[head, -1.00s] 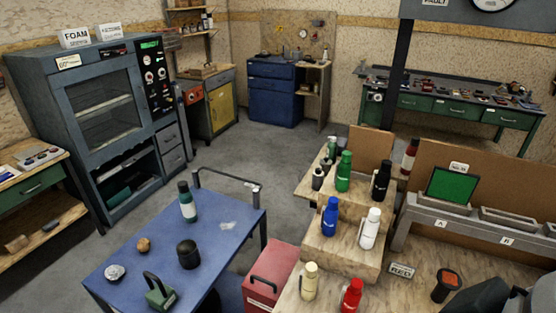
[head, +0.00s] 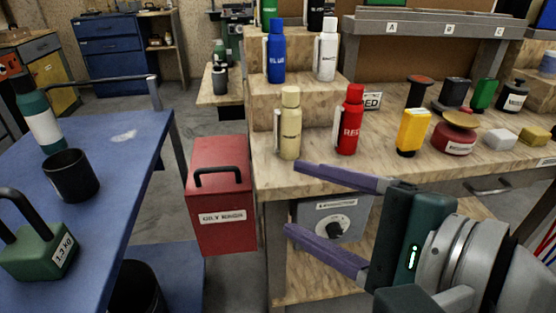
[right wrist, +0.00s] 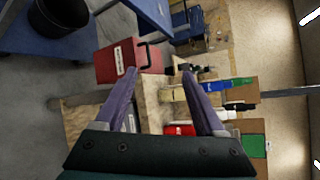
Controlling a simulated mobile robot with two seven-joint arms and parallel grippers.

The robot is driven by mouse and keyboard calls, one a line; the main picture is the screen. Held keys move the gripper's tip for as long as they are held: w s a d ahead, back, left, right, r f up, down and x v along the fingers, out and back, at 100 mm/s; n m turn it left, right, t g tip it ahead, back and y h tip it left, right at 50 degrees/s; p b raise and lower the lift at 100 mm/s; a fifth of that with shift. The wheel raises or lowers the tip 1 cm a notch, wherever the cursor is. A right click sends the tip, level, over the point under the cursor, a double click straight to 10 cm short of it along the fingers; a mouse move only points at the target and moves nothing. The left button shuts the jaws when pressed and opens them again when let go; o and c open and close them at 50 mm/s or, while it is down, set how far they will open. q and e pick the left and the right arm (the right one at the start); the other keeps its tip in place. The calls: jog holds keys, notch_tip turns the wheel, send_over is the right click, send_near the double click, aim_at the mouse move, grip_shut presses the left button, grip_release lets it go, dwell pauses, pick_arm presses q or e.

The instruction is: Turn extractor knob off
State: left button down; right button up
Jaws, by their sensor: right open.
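A grey box with a black round knob (head: 334,231) on a white dial is mounted under the front of the wooden workbench (head: 272,174). A small label above the knob is too small to read. My right gripper (head: 295,198) reaches in from the right with its purple fingers spread and nothing between them. Its fingers overlap the box in the picture; the upper one crosses the bench edge and the lower one passes left of the knob. It also shows open in the right wrist view (right wrist: 160,78), where I cannot make out the knob. My left gripper is not in view.
A red waste can (head: 219,180) stands left of the box. Cream (head: 290,125) and red (head: 350,118) bottles stand near the bench edge, with a yellow item (head: 411,131) beside them. A blue table (head: 120,165) is at left, with grey floor between.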

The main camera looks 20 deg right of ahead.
jog(key=w+d+f+m+t+h+b, duration=0.1)
jog(key=d+f+m+t+h+b, duration=0.15)
jog(key=f+m+b, duration=0.45)
jog(key=w+d+f+m+t+h+b, duration=0.1)
jog(key=d+f+m+b, duration=0.3)
jog(key=f+b, duration=0.55)
jog(key=m+h+b, duration=0.6)
jog(key=m+b, duration=0.3)
jog(key=b, duration=0.1)
send_near(336, 235)
jog(key=x, duration=0.8)
jog(key=shift+w, duration=0.15)
grip_shut()
